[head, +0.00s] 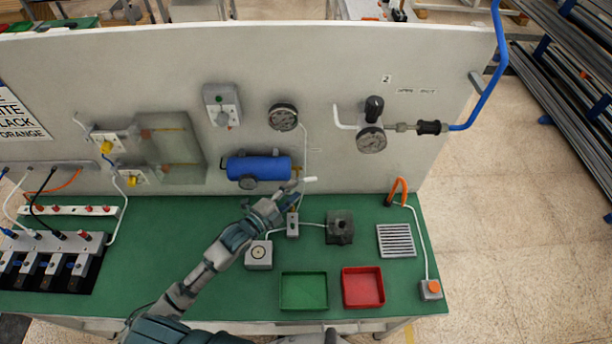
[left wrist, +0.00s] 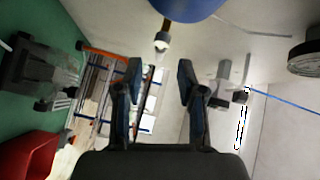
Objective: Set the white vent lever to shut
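The white vent lever (head: 309,179) sticks out to the right from the low right end of the blue tank (head: 262,167) on the panel. In the left wrist view, the white lever (left wrist: 162,41) shows end-on below the blue tank (left wrist: 188,8), with a brass-coloured part above it. My left gripper (head: 285,200) is just below and left of the lever in the head view. In the left wrist view, my left gripper (left wrist: 160,80) has its fingers apart with nothing between them; the lever appears just beyond the fingertips. My right gripper is not in view.
A small grey switch box (head: 292,225) and a dark block (head: 340,227) stand on the green bench near the gripper. A green tray (head: 304,291) and a red tray (head: 363,287) lie in front. A gauge (head: 283,117) is on the panel above.

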